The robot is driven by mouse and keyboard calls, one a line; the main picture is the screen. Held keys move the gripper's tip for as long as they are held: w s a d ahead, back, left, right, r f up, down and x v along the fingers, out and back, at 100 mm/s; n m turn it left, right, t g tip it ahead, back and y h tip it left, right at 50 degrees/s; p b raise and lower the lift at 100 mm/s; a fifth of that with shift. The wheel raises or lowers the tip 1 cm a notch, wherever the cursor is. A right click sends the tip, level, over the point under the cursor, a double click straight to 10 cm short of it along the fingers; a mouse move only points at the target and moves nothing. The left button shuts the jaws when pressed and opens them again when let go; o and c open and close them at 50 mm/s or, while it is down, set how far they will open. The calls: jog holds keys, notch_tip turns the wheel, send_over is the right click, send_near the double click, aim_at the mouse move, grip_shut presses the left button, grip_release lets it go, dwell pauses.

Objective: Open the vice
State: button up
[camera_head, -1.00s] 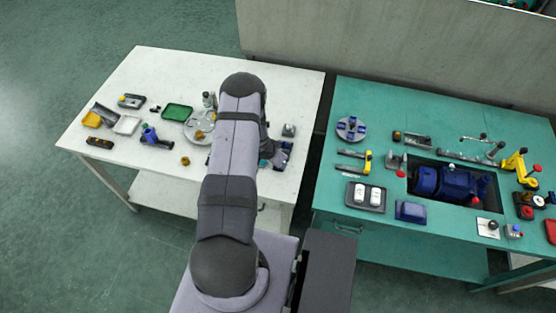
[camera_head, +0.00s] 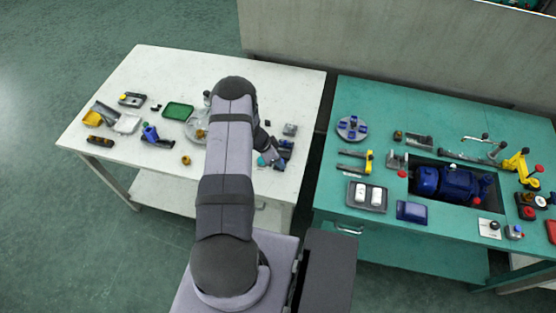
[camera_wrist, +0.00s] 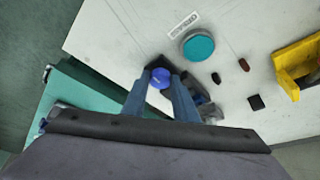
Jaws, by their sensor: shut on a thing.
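My gripper (camera_wrist: 161,84) is shut on a blue knob (camera_wrist: 160,77), with one finger on each side of it. The knob seems to belong to the small dark vice (camera_wrist: 199,93) beside and partly behind the right finger. The vice's jaws are mostly hidden, so I cannot tell how far apart they are. In the head view, my gripper (camera_head: 273,157) is near the right edge of the white table, at the dark vice (camera_head: 285,148), and my arm hides part of this area.
A teal round piece (camera_wrist: 198,45) lies close to the knob on the white table (camera_head: 165,65). A yellow bin (camera_wrist: 288,66) stands at the right in the wrist view. A grey block (camera_head: 290,129) stands behind the vice. A gap separates this table from the green bench (camera_head: 375,95).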

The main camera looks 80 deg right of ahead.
jog(key=shift+d+r, duration=0.15)
jog(key=o, duration=0.7)
jog(key=shift+o, duration=0.2)
jog(key=shift+a, duration=0.2)
jog(key=shift+s+n+t, duration=0.1)
jog(key=shift+n+t, duration=0.2)
jog(key=shift+n, duration=0.7)
jog(key=shift+s+n+t+h, duration=0.1)
jog(key=shift+n+t+h, duration=0.55)
jog(key=shift+n, duration=1.25)
jog(key=shift+n+t, duration=0.25)
jog(key=shift+n, duration=0.35)
